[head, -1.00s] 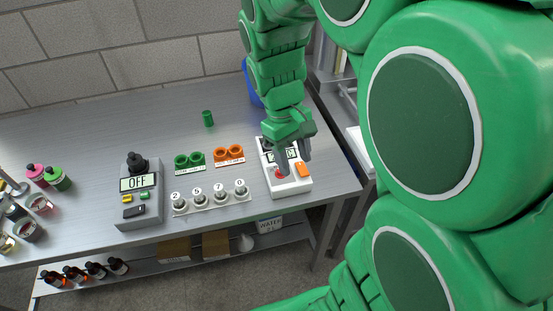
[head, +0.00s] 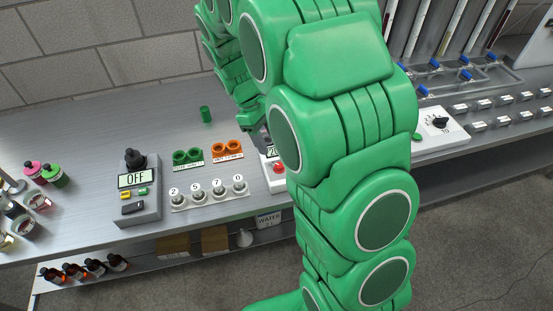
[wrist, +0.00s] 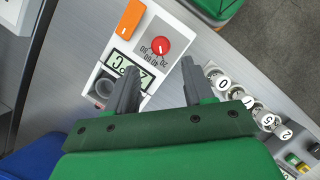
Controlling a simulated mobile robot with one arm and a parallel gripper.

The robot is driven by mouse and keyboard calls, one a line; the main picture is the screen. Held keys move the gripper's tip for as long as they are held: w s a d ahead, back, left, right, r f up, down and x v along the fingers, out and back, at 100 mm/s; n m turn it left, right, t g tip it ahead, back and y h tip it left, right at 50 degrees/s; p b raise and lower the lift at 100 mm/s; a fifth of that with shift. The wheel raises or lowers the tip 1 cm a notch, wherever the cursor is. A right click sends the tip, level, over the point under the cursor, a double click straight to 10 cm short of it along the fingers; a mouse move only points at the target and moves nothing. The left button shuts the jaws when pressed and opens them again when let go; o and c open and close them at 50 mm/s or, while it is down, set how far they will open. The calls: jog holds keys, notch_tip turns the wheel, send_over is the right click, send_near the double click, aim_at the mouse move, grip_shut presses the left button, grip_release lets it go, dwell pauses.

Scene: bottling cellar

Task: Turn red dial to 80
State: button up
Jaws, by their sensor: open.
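The red dial (wrist: 160,45) sits on a white device (wrist: 184,37) with numbers printed around it. In the wrist view its white mark points toward the numbered side; the exact setting is too small to read. Beside the dial are a display (wrist: 131,72) ending in °C and an orange switch (wrist: 130,19). My gripper (wrist: 158,84) is open and empty, its two fingers apart over the device and short of the dial in the picture. In the head view the red dial (head: 279,168) shows just left of my arm, which hides most of the device.
A grey device (head: 140,190) with an OFF display stands to the left. A blue object (wrist: 33,157) is at the wrist view's lower left.

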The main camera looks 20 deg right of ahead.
aim_at(279, 165)
jog(key=shift+x, duration=3.95)
jog(key=shift+c, duration=0.4)
grip_shut()
